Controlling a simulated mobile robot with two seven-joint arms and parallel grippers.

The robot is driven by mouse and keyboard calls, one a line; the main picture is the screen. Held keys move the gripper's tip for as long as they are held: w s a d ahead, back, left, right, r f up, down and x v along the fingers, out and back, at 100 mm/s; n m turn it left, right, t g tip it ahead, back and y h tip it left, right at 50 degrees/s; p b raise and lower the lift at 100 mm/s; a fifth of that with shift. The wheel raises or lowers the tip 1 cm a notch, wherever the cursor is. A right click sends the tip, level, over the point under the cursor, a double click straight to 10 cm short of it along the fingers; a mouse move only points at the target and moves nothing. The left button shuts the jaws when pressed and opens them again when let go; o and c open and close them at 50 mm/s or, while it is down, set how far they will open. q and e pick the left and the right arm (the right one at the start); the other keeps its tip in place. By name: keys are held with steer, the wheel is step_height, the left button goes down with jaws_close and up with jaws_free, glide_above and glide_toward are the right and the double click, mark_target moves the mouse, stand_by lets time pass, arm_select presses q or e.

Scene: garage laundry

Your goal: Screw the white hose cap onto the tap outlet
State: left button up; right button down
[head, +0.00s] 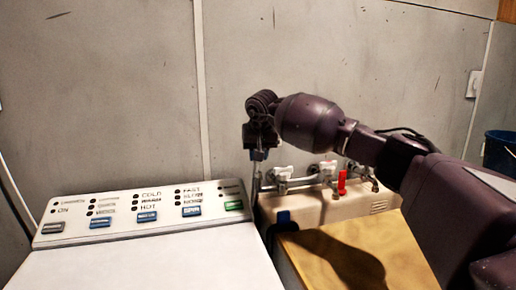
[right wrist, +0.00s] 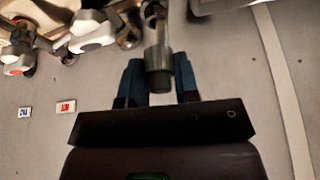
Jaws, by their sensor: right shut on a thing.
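My right gripper (head: 258,153) is at the end of the arm from the right, beside the left end of the taps. In the right wrist view its two blue fingers (right wrist: 160,85) are closed around a grey cylindrical hose end (right wrist: 159,58). No clearly white cap shows there; shade may hide its colour. In the head view a thin grey length (head: 256,185) hangs below the gripper. The tap pipework (head: 300,183) has white handles (head: 328,167) and a red lever (head: 342,183). I cannot tell whether hose and outlet touch. My left gripper is out of view.
A white washing machine (head: 150,262) with a button panel fills the lower left. A dark blue bucket (head: 501,152) is at far right. The grey wall is close behind.

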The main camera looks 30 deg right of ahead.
mark_target(258, 173)
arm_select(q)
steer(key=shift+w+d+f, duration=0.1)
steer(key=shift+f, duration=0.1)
arm_select(e)
steer(key=shift+f, duration=1.95)
steer(key=shift+f, duration=0.3)
steer(key=shift+r+m, duration=0.2)
steer(key=shift+m, duration=0.3)
steer(key=shift+m+g+h, duration=0.3)
steer(key=shift+m+h, duration=0.2)
steer(key=shift+m, duration=0.5)
steer(key=shift+m+g+h+p, duration=0.3)
steer(key=shift+m+h+p, duration=0.1)
steer(key=shift+m, duration=0.6)
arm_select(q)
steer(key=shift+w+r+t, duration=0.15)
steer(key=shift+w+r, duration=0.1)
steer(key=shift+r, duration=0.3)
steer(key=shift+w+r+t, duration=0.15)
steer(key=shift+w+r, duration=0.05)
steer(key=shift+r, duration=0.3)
arm_select(e)
steer(key=shift+f+m, duration=0.2)
steer(key=shift+m, duration=0.2)
